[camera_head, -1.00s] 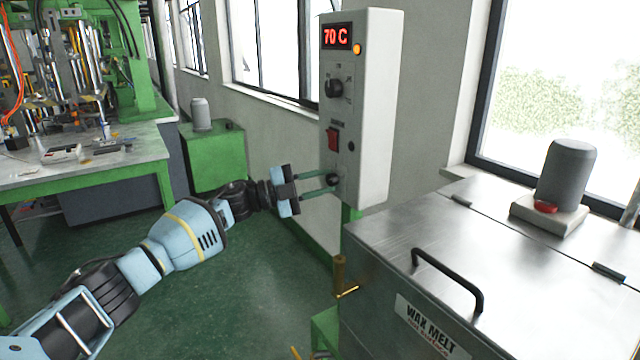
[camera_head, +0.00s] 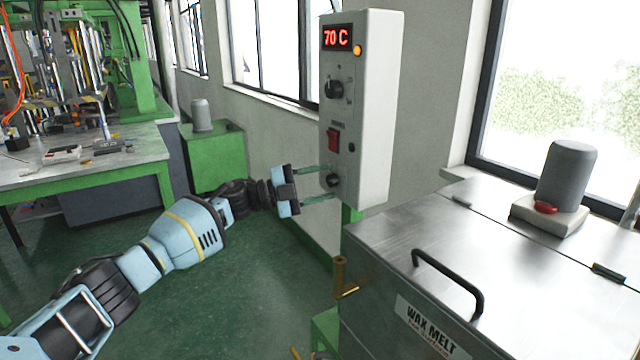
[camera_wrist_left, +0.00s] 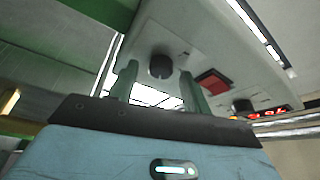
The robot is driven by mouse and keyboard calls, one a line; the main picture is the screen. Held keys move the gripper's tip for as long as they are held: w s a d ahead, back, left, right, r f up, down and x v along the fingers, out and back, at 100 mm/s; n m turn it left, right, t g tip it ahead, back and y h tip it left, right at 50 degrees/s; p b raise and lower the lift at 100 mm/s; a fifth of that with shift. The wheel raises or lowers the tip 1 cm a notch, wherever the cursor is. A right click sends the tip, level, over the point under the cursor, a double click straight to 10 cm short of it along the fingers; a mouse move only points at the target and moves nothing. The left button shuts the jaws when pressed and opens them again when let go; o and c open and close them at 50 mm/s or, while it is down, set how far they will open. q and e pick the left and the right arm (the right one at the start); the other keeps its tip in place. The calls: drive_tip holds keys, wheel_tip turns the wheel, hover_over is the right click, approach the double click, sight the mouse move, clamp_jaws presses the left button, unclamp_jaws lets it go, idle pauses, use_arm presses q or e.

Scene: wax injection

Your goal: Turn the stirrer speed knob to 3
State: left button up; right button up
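The grey control box (camera_head: 372,110) has two black knobs on its front. The lower knob (camera_head: 333,181) is the one at my left gripper (camera_head: 333,182); its label and pointer are too small to read. The gripper's two green fingers stand apart, one above and one below this knob. In the left wrist view the lower knob (camera_wrist_left: 161,66) shows between the fingers with a gap on each side, so the gripper is open. The upper knob (camera_head: 334,89) has small marks around it. My right gripper is not in view.
A red display (camera_head: 337,37) reads 70 C, with an amber lamp (camera_head: 357,50) beside it. A red switch (camera_head: 333,139) sits between the knobs. The steel wax melt tank (camera_head: 530,270) stands below right, with a black handle (camera_head: 450,280). Green floor lies open at left.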

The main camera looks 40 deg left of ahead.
use_arm(q)
drive_tip(key=shift+s+a+f, duration=0.2)
drive_tip(key=shift+s+a, duration=0.1)
drive_tip(key=shift+a, duration=0.05)
drive_tip(key=r+b+v, duration=0.1)
drive_tip(key=v, duration=0.5)
drive_tip(key=shift+s+a+f, duration=0.25)
drive_tip(key=shift+s+f, duration=0.15)
drive_tip(key=shift+f, duration=0.05)
